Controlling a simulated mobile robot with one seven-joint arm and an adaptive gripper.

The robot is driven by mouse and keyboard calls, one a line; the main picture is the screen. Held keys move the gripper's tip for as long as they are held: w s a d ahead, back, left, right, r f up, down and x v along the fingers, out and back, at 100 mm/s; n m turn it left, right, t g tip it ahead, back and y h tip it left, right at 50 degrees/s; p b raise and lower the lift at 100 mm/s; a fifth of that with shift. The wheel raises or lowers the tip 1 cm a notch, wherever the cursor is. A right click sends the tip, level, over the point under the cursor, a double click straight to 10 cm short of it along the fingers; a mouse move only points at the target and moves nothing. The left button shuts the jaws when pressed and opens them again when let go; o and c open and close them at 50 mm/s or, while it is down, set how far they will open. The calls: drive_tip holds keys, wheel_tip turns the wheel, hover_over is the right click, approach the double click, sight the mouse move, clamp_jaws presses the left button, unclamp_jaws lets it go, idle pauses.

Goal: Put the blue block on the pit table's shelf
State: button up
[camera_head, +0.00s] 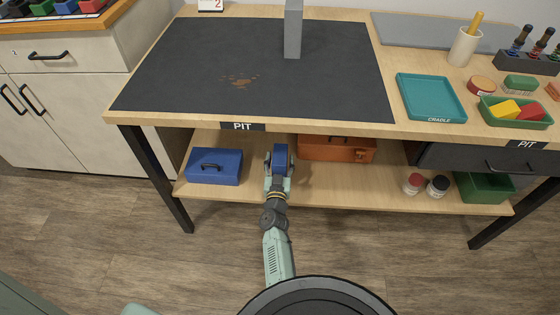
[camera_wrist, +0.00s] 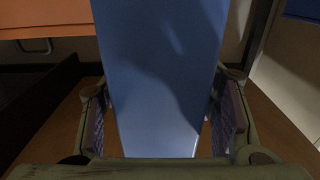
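The blue block (camera_head: 281,154) is at the end of my gripper (camera_head: 280,163), in the opening above the pit table's lower shelf (camera_head: 232,194). In the wrist view the blue block (camera_wrist: 160,75) fills the space between the two fingers of my gripper (camera_wrist: 162,85). The fingertips meet its sides, so my gripper looks shut on it. The head view does not clearly show whether the block's underside touches the shelf. The far face of the block is hidden.
On the shelf, a blue toolbox (camera_head: 214,167) stands left of my gripper and an orange toolbox (camera_head: 337,149) stands close behind to the right. Two small jars (camera_head: 437,186) and a green bin (camera_head: 484,187) are farther right. The tabletop with its dark mat (camera_head: 190,70) overhangs the shelf.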

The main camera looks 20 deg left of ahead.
drive_tip(key=shift+o, duration=0.2)
drive_tip(key=shift+r, duration=0.25)
drive_tip(key=p+v, duration=0.5)
drive_tip(key=v, duration=0.7)
